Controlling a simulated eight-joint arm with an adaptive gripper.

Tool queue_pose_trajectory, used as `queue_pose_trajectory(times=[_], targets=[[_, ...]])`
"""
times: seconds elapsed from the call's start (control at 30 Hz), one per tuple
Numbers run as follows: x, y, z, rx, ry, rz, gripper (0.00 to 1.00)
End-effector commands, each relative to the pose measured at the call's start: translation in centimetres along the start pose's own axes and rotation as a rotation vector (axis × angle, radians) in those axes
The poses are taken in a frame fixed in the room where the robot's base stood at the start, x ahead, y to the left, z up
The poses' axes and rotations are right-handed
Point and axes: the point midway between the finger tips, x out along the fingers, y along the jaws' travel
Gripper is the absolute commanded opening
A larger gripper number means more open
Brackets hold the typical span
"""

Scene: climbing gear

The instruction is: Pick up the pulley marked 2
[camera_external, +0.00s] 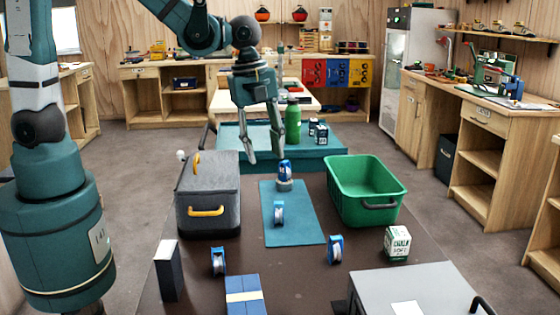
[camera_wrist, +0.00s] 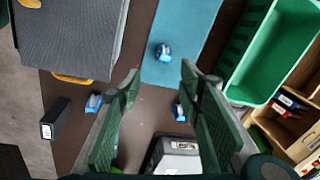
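Three small blue-and-white pulleys show in the external view. One pulley (camera_external: 279,213) stands on the teal mat (camera_external: 305,226), one (camera_external: 218,262) is on the dark table to the left, and one (camera_external: 336,250) is to the right. The wrist view shows a pulley on the mat (camera_wrist: 162,51), the left one (camera_wrist: 93,103) and the right one (camera_wrist: 178,112), partly hidden by a finger. I cannot read which is marked 2. My gripper (camera_external: 265,158) is open and empty, high above the table; in the wrist view its fingers (camera_wrist: 160,72) are spread apart.
A dark grey case (camera_external: 208,185) stands at left and a green bin (camera_external: 366,198) at right. A blue-and-white object (camera_external: 285,171) is at the mat's far end. A dark upright box (camera_external: 168,271), blue box (camera_external: 244,295), white-green carton (camera_external: 397,243) and grey case (camera_external: 440,285) are nearer.

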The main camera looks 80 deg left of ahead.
Motion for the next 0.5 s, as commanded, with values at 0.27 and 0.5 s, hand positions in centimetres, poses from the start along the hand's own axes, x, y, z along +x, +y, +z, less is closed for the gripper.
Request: queue_pose_trajectory(times=[0.27, 0.5], targets=[[4.4, -1.4, -0.6, 0.175, -0.014, 0.064, 0.36], [8.0, -2.2, -0.9, 0.317, -0.016, 0.116, 0.36]])
